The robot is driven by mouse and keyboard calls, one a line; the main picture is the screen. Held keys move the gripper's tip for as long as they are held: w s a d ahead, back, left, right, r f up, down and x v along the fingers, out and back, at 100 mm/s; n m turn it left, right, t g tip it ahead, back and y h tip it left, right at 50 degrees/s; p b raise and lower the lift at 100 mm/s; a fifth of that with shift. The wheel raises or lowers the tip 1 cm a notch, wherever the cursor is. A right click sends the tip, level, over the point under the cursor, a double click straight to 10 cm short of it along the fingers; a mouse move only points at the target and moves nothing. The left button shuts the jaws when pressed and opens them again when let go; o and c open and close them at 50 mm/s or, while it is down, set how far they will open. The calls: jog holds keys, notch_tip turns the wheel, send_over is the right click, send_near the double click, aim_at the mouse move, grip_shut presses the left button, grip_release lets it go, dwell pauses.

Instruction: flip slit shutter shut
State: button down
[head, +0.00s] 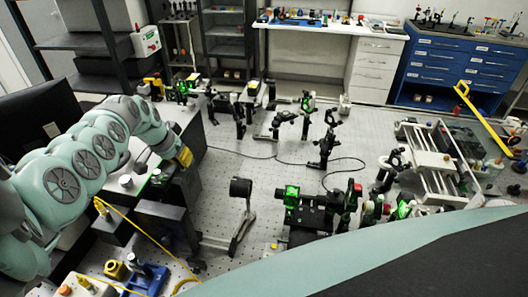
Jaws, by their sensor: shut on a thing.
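My arm reaches in from the left and bends down over a dark box-shaped instrument (178,190) at the left of the bench. My gripper (183,157) is at the arm's end, low against the top of this instrument, and looks shut on a small part there. A yellow piece shows at this spot; I cannot tell whether it belongs to the gripper or to the slit shutter. The fingertips and the shutter's flap are too small and partly hidden, so the shutter's position cannot be read.
The perforated optical bench (225,165) has clear patches in the middle. A black mount on a rail (240,190) stands right of the instrument. Green-lit optics (292,197) stand at the front centre. A yellow cable (135,228) runs at the front left. A metal frame (432,160) lies at the right.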

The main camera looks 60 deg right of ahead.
jog(key=shift+f, duration=0.15)
jog(key=b, duration=0.4)
jog(key=shift+w+d+f+y, duration=0.15)
jog(key=shift+f+y, duration=0.15)
jog(key=shift+f, duration=0.1)
jog(key=shift+b, duration=1.25)
jog(key=shift+r+g+y+b, duration=0.1)
jog(key=shift+g+y+b, duration=0.2)
jog(key=shift+b, duration=0.1)
jog(key=shift+r, duration=0.1)
jog(key=shift+r+b, duration=0.2)
jog(key=shift+b, duration=0.15)
jog(key=c, duration=1)
grip_release()
